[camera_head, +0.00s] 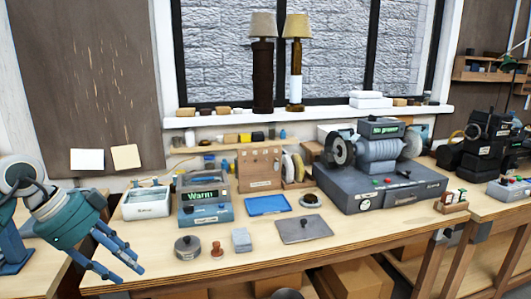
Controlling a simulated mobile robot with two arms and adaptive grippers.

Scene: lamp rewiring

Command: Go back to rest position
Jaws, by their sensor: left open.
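My left gripper (118,262) is at the lower left, over the left end of the wooden workbench (265,247). Its two blue fingers are spread apart with nothing between them, pointing down and to the right. It is apart from the round grey tin (187,247), which stands to its right. My right gripper does not show clearly in this view.
The bench holds a box reading "Warm" (205,208), a white tray (147,203), a blue tray (268,205), a grey plate (303,228) and a grinder (375,185). Two lamps (263,60) (296,65) stand on the sill. The bench's front strip is mostly clear.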

